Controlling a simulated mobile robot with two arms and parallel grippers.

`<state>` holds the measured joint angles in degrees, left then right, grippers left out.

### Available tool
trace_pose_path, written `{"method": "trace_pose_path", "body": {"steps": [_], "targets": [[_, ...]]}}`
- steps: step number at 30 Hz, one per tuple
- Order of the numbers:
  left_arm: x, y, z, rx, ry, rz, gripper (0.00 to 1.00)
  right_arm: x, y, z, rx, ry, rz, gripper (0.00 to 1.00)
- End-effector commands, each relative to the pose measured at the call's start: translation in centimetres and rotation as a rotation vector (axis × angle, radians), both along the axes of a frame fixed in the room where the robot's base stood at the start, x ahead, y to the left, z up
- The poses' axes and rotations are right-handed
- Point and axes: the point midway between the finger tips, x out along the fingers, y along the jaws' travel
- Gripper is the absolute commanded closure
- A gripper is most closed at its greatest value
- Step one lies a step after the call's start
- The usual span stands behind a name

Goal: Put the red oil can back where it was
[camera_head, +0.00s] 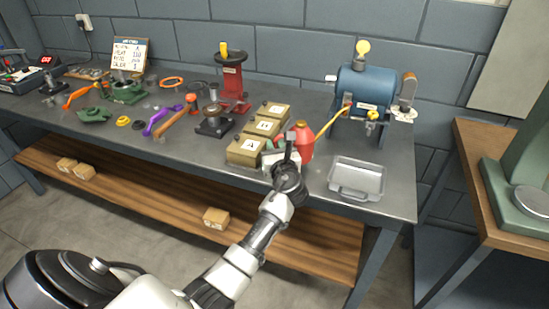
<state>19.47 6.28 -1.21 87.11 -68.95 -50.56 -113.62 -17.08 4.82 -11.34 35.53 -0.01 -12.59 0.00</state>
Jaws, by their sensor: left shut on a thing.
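The red oil can (304,145) is at the front of the grey workbench (395,190), between the lettered boxes and a metal tray. Its long yellow spout points up and to the right, towards the blue bench grinder. My left gripper (287,156) reaches in from below and is shut on the oil can's left side. The gripper and wrist hide part of the can and its base. I cannot tell whether the can rests on the bench or is slightly raised. My right gripper is not in view.
Yellow boxes marked with letters (247,151) stand left of the can. A grey metal tray (355,194) lies to its right, near the front edge. The blue bench grinder (365,90) stands behind. Tools and a red press (231,80) fill the left.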

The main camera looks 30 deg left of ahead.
Motion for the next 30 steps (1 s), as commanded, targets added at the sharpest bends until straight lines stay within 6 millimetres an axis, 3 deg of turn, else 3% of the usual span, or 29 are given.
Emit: {"method": "trace_pose_path", "body": {"steps": [9,20,21,25,30], "targets": [[0.0,0.1,-3.7,0.001,-0.002,0.0,1.0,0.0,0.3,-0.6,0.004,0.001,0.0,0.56],[0.0,0.1,-4.1,0.0,-0.004,0.0,1.0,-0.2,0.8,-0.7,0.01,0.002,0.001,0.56],[0.0,0.1,-4.2,0.0,0.0,0.0,0.82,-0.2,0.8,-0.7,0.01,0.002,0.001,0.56],[0.0,0.1,-4.2,0.0,0.0,0.0,0.62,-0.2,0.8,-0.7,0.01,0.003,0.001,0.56],[0.0,0.1,-4.2,0.0,0.0,0.0,0.6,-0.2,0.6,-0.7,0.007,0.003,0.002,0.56]]}}
